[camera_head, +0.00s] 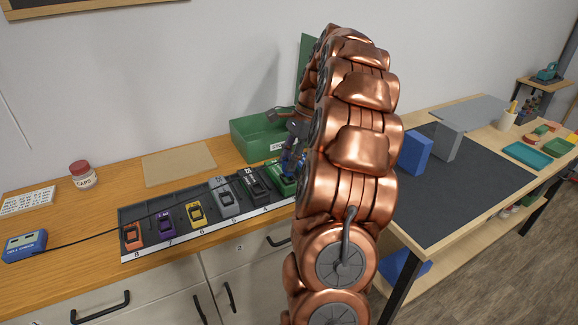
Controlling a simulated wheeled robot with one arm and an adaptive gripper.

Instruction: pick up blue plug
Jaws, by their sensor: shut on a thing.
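My gripper (291,160) is at the left side of my copper arm, low over the right end of the black car tray. It is small in view and partly covered by the arm. A dark blue bit, the blue plug (288,167), shows at its fingertips, and the gripper is shut on it. A thin black cable runs from the blue box (25,246) at the far left, across the tray, toward the gripper. A green car (283,180) sits just below the gripper. Whether the plug touches this car cannot be told.
The black tray (127,216) holds several toy cars in numbered slots. A green bin (245,137) stands behind it. A jar (83,175) and a brown mat (180,162) are at the back left. Right of my arm, a dark-topped table (440,200) carries blue and grey blocks.

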